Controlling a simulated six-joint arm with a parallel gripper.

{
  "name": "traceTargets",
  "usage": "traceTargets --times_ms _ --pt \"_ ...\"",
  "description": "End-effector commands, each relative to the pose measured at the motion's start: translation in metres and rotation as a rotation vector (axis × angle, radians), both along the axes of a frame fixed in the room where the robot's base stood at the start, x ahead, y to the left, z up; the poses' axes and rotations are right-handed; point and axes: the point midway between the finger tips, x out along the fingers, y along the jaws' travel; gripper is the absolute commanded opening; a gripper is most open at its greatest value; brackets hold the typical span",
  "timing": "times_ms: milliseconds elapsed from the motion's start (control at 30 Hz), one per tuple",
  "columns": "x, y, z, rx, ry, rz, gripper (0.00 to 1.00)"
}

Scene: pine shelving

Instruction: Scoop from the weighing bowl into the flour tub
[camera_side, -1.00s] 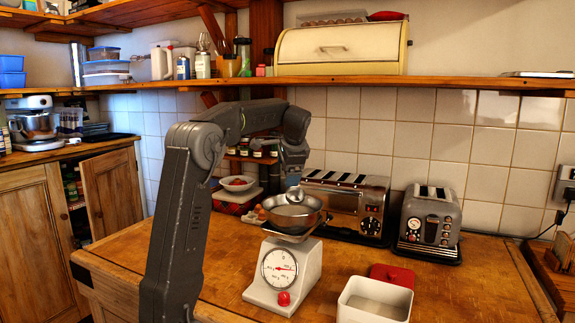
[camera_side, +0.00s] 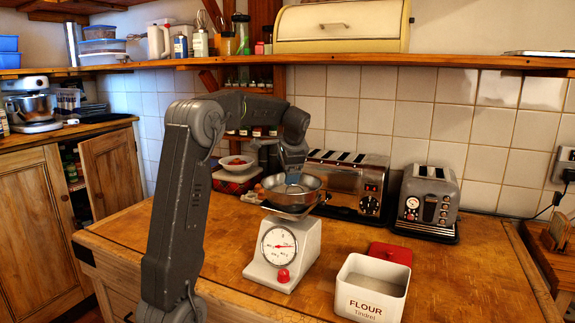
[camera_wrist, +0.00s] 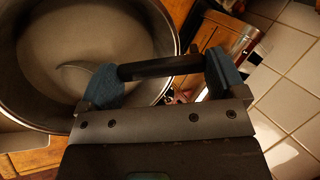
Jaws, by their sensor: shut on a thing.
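The weighing bowl (camera_side: 309,188) is a shiny metal pan on the white scale (camera_side: 298,258). In the wrist view the bowl (camera_wrist: 163,28) fills the upper left, with pale flour (camera_wrist: 85,38) inside. My gripper (camera_wrist: 162,72) has blue fingertips and is shut on the dark handle of the scoop (camera_wrist: 160,66). The scoop's head lies over or in the flour at the bowl's near side and is partly hidden by a finger. In the side view my gripper (camera_side: 296,178) is at the bowl's back rim. The flour tub (camera_side: 368,300) is white, open, labelled FLOUR, with pale contents.
A red lid (camera_side: 391,253) lies behind the tub. Two toasters, a wide one (camera_side: 345,180) and a grey one (camera_side: 430,200), stand behind the scale along the tiled wall. The counter's left front is clear.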

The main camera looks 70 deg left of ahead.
Motion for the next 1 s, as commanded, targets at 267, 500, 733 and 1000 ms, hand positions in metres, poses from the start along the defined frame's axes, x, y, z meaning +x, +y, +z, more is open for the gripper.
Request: traceTargets --times_ms 267,500,733,1000 --pt "0.0 0.0 0.0 0.0 0.0 0.0 0.71" --pt "0.0 0.0 0.0 0.0 0.0 0.0 0.71" --pt "0.0 0.0 0.014 0.002 -0.003 0.001 0.71" --pt "0.0 0.0 0.04 0.001 -0.002 0.001 0.71"
